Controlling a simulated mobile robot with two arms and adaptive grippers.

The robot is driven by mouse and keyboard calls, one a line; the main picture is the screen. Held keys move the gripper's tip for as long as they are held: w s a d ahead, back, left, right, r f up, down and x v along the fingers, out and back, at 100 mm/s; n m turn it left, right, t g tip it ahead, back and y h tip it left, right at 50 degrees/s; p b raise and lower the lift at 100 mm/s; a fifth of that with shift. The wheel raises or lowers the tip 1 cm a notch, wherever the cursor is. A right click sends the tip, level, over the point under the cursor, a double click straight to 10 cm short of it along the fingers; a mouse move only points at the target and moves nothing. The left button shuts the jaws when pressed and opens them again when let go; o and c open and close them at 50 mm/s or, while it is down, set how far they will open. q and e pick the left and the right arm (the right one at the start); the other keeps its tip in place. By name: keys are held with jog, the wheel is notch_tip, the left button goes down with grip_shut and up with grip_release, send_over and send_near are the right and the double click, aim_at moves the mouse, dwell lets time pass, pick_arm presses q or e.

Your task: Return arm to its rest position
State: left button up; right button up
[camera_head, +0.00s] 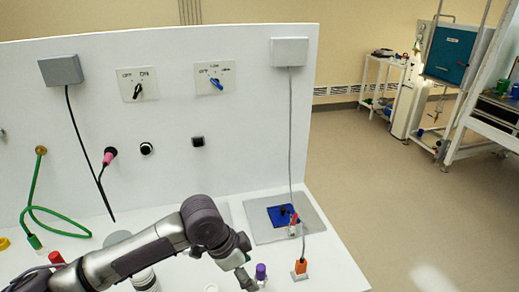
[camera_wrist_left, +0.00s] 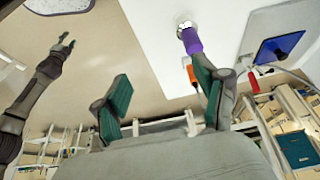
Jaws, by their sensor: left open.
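My left arm comes in from the left in the head view and reaches over the white bench. My left gripper (camera_head: 250,282) is at the bottom edge there, close beside a purple-capped vial (camera_head: 261,272). In the left wrist view my left gripper (camera_wrist_left: 165,95) is open, with its two green-padded fingers apart and nothing between them.
A grey plate with a blue square (camera_head: 281,215) and an orange block (camera_head: 301,266) with a cable are right of the gripper. An upright white panel (camera_head: 180,130) with switches stands behind. A green hose (camera_head: 40,210) hangs left. Floor right of the bench is clear.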

pick_arm(q)
jog(key=s+d+f+n+t+h, duration=0.25)
jog(key=s+f, duration=0.25)
jog(key=s, duration=0.4)
jog(key=s+a+f+n+y, duration=0.3)
jog(key=s+a+n, duration=0.3)
jog(key=a, duration=0.4)
jog(key=s+a+f+n+y, duration=0.3)
jog(key=s+a+n+y, duration=0.15)
jog(key=s+a, duration=0.4)
notch_tip(320, 180, down, 25)
jog(key=g+b, duration=0.1)
jog(key=s+a+f+g+b, duration=0.1)
jog(key=s+a+f, duration=0.2)
jog(key=s+f, duration=1.4)
notch_tip(320, 180, down, 2)
jog(key=shift+s+a+m+g+h, duration=0.15)
jog(key=shift+m+g+h, duration=0.15)
jog(key=shift+g, duration=0.05)
